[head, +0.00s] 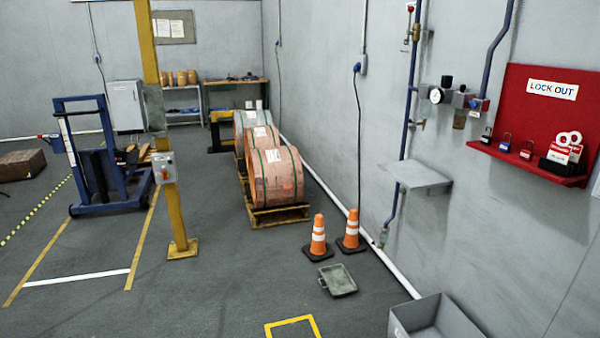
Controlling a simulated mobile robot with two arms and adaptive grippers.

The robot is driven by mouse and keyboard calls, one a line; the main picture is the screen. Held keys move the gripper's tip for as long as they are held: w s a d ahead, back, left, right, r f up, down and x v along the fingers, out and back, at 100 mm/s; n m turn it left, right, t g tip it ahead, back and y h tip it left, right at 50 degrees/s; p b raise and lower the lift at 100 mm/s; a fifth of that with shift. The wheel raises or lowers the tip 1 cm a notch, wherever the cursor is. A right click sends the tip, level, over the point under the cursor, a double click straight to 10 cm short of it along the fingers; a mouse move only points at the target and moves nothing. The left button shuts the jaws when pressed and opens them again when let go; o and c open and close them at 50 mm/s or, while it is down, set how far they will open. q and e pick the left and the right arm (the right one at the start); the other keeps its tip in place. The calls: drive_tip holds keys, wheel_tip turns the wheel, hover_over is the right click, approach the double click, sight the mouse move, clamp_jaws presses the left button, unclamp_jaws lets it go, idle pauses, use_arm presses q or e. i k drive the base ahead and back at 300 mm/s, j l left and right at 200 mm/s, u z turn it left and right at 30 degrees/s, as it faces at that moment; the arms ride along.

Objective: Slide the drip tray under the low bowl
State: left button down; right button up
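A shallow grey-green tray (338,280), which looks like the drip tray, lies on the floor in front of two traffic cones, apart from the wall. A small bowl-like fitting (383,237) sits at the lower end of the blue wall pipe, low over the floor and to the right of the tray; it looks like the low bowl. The tray is not under it. Another small bowl (459,119) hangs higher, below the gauge and regulator on the wall. Neither of my grippers shows in the head view.
Two orange cones (318,238) (351,231) stand just behind the tray. A grey open bin (437,322) is at the bottom right. A grey wall shelf (416,175) juts out above the low fitting. Copper coils (277,176) stand on pallets behind. Floor left of the tray is clear.

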sight(338, 279)
drive_tip(key=i+j, duration=0.1)
drive_tip(key=i, duration=1)
drive_tip(key=i+j, duration=0.15)
drive_tip(key=i, duration=0.9)
